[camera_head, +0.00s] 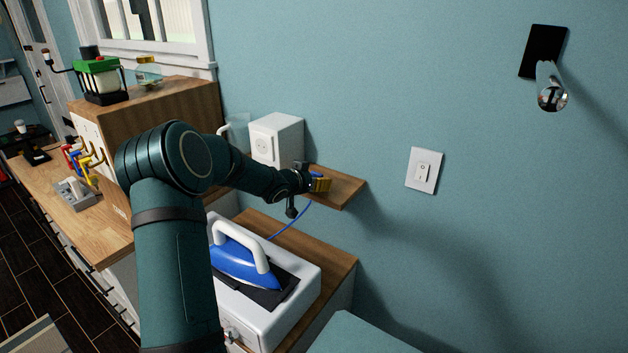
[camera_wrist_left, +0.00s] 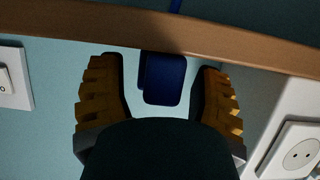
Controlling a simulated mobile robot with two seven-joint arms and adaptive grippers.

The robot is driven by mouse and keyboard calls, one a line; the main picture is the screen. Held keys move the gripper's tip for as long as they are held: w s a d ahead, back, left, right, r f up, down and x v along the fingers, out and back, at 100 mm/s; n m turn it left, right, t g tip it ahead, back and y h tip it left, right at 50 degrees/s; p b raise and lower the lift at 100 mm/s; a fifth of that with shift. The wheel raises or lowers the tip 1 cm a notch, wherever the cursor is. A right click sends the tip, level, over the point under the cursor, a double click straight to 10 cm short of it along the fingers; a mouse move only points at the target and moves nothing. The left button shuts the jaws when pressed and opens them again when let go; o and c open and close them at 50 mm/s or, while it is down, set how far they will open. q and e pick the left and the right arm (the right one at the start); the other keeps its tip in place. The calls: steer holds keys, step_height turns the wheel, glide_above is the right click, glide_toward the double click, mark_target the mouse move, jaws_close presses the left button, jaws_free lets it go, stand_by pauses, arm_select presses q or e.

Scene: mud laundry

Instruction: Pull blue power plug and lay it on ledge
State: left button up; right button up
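My left gripper (camera_head: 318,183) reaches over the wooden ledge (camera_head: 345,190) on the wall in the head view. In the left wrist view, which looks upside down, its yellow-padded fingers (camera_wrist_left: 160,88) are apart. The blue plug (camera_wrist_left: 163,80) is between them, with a visible gap on each side. It is at the edge of the ledge (camera_wrist_left: 100,22); I cannot tell whether it rests on it. The white socket box (camera_head: 277,140) stands left of the gripper, its socket face (camera_wrist_left: 298,155) clear of any plug. My right gripper is not in view.
A blue cord (camera_head: 290,220) runs from near the ledge down toward the blue iron (camera_head: 243,262) on a white unit below. A light switch (camera_head: 423,170) is on the wall at right.

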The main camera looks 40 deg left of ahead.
arm_select(q)
steer(key=v, duration=1.2)
stand_by(0.5)
steer(key=shift+f, duration=0.1)
